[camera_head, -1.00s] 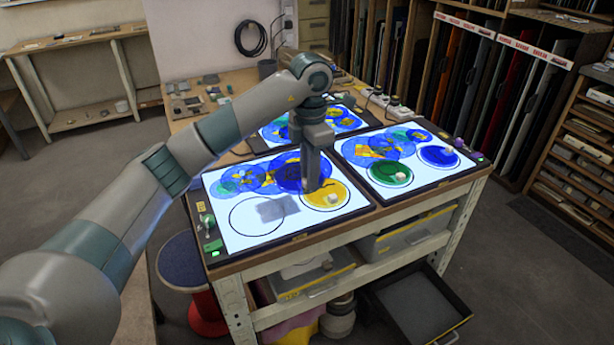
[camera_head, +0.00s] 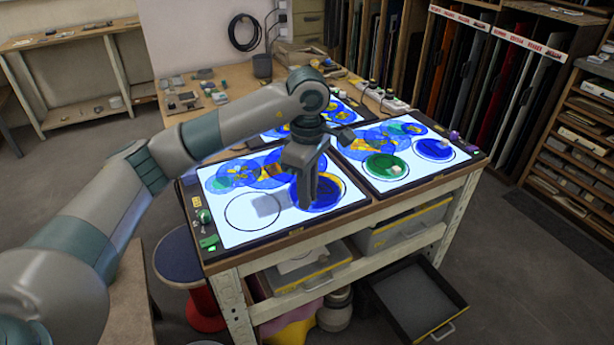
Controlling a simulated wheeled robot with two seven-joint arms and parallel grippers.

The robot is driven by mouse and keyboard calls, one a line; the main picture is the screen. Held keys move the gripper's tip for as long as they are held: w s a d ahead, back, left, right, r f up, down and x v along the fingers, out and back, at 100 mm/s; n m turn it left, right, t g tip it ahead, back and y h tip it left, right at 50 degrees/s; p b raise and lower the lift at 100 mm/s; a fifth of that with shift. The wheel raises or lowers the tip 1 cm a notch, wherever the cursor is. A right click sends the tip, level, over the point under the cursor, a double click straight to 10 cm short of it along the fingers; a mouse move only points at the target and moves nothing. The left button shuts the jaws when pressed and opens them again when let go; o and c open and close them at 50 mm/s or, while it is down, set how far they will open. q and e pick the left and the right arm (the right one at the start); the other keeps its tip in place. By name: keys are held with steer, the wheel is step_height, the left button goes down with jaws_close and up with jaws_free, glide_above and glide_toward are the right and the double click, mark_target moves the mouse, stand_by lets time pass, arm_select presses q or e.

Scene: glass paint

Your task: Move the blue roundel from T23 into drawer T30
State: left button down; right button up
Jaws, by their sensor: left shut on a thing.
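My left gripper (camera_head: 310,203) points down over the front left light panel (camera_head: 232,236) and is shut on a blue roundel (camera_head: 334,194). The blue roundel appears over the ringed spot at the panel's right, where it overlaps yellow glass. The fingers hide part of it, and I cannot tell how high it is above the panel. An open, empty grey drawer (camera_head: 409,297) stands out low at the table's front right. I cannot read the labels T23 or T30. My right gripper is out of view.
The front right panel holds a green roundel (camera_head: 378,168) and a dark blue roundel (camera_head: 433,149). Closed bins (camera_head: 405,230) sit on the shelf under the tabletop. A stool (camera_head: 182,255) stands at the left. Floor right of the drawer is clear.

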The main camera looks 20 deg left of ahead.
arm_select(q)
steer(key=s+d+f+m, duration=0.1)
steer(key=s+f+m, duration=0.1)
steer(key=s+m, duration=0.5)
steer(key=s+d+f+m, duration=0.1)
steer(key=s+f+m, duration=0.1)
steer(key=s+m, duration=0.5)
steer(key=m, duration=0.3)
steer(key=shift+s+d, duration=0.2)
steer(key=shift+d, duration=0.15)
steer(key=shift+d, duration=0.1)
